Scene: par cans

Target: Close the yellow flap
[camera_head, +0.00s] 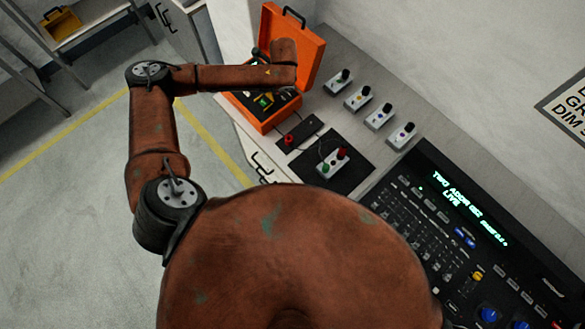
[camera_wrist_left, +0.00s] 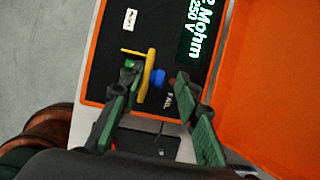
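An orange case (camera_head: 268,118) stands open on the bench, its lid (camera_head: 312,60) raised at the back. In the left wrist view its black panel (camera_wrist_left: 118,42) fills the middle. The yellow flap (camera_wrist_left: 147,78) shows there as a narrow upright-looking bar, with a thin yellow arm beside a green part. A blue button (camera_wrist_left: 158,77) lies just right of it. My left gripper (camera_wrist_left: 156,77) is open, its fingers on either side of the flap and blue button. Whether a finger touches the flap is unclear. My right gripper is out of view.
The orange lid wall (camera_wrist_left: 275,75) rises close on the right of the left wrist view. Several small switch boxes (camera_head: 358,97) line the bench behind. A button box (camera_head: 333,162) sits on a black mat, and a large console (camera_head: 460,230) stands at right.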

